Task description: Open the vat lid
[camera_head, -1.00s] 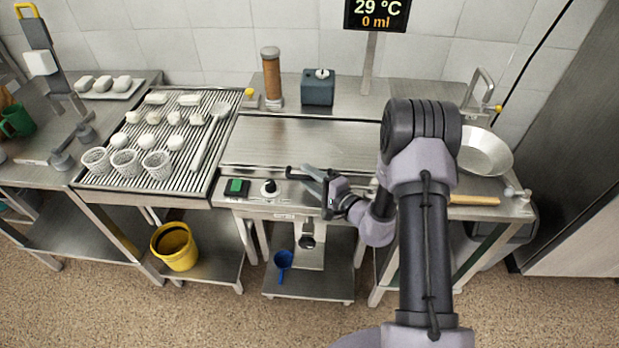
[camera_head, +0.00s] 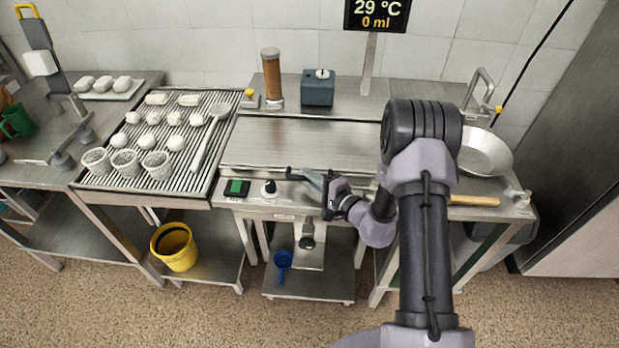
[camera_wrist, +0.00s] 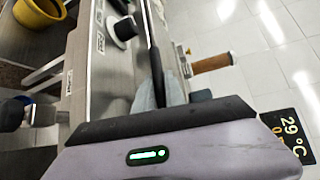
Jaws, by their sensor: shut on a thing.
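The vat lid (camera_head: 305,140) is a flat brushed-metal cover lying level on the vat in the middle of the bench. A dark bar handle (camera_head: 292,174) runs along its front edge. My gripper (camera_head: 313,179) is at this handle, above the front panel, with its fingers shut on the bar. In the wrist view the dark handle (camera_wrist: 153,50) passes between the grey fingers of my gripper (camera_wrist: 160,93). My wrist and arm hide the handle's right part and the lid's right side.
A control panel with a green switch (camera_head: 236,188) and a black knob (camera_head: 269,188) lies left of the gripper. A brown cylinder (camera_head: 271,78) and a dark box (camera_head: 318,90) stand behind the lid. A metal pan (camera_head: 487,155) is at right. White baskets (camera_head: 157,165) stand on the left rack.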

